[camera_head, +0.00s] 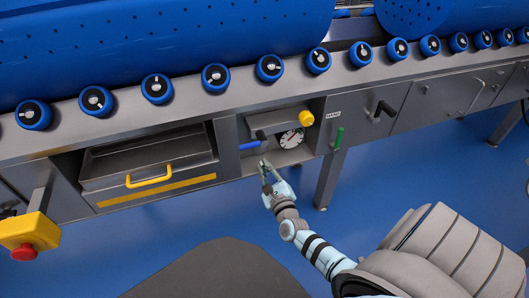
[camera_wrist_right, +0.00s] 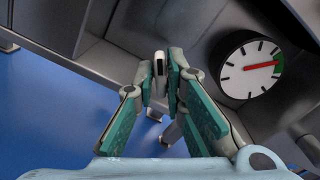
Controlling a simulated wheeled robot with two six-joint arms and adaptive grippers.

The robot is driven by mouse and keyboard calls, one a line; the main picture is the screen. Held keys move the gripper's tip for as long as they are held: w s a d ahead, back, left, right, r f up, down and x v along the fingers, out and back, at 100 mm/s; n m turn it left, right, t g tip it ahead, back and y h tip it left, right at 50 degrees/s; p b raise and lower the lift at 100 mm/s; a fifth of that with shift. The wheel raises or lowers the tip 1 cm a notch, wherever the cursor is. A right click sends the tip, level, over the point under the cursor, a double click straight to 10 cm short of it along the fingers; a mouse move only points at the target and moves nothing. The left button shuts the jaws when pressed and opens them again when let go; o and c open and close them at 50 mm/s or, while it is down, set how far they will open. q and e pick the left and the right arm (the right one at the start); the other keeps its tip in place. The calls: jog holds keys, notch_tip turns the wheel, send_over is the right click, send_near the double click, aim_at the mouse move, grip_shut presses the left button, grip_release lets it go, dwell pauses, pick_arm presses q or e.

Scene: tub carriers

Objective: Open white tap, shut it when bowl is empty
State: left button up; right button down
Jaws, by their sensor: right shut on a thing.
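The white tap (camera_wrist_right: 158,64) shows between my right gripper's fingertips in the right wrist view, a pale handle with a dark slot. My right gripper (camera_wrist_right: 160,85) is closed on it, its teal finger pads on either side. In the head view my right gripper (camera_head: 267,168) is at the front of the open bay, below the blue handle, and hides most of the tap. A round white dial (camera_wrist_right: 249,67) has its red needle pointing right, at a green sector; it also shows in the head view (camera_head: 291,138). No bowl can be made out. My left gripper is out of view.
A blue handle (camera_head: 249,145), a yellow knob (camera_head: 306,118) and a green handle (camera_head: 338,137) are close by. A drawer with a yellow grip (camera_head: 149,181) is to the left. A red stop button (camera_head: 23,253) is at far left. Blue floor is free in front.

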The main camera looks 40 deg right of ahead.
jog(key=m, duration=0.6)
jog(key=shift+w+r, duration=0.1)
jog(key=shift+r, duration=0.1)
dwell(0.5)
jog(key=c, duration=1.9)
grip_release()
jog(key=shift+f, duration=0.1)
jog(key=shift+s+a+f, duration=0.1)
jog(key=shift+s, duration=0.1)
jog(key=v, duration=1.1)
jog(key=shift+s, duration=0.25)
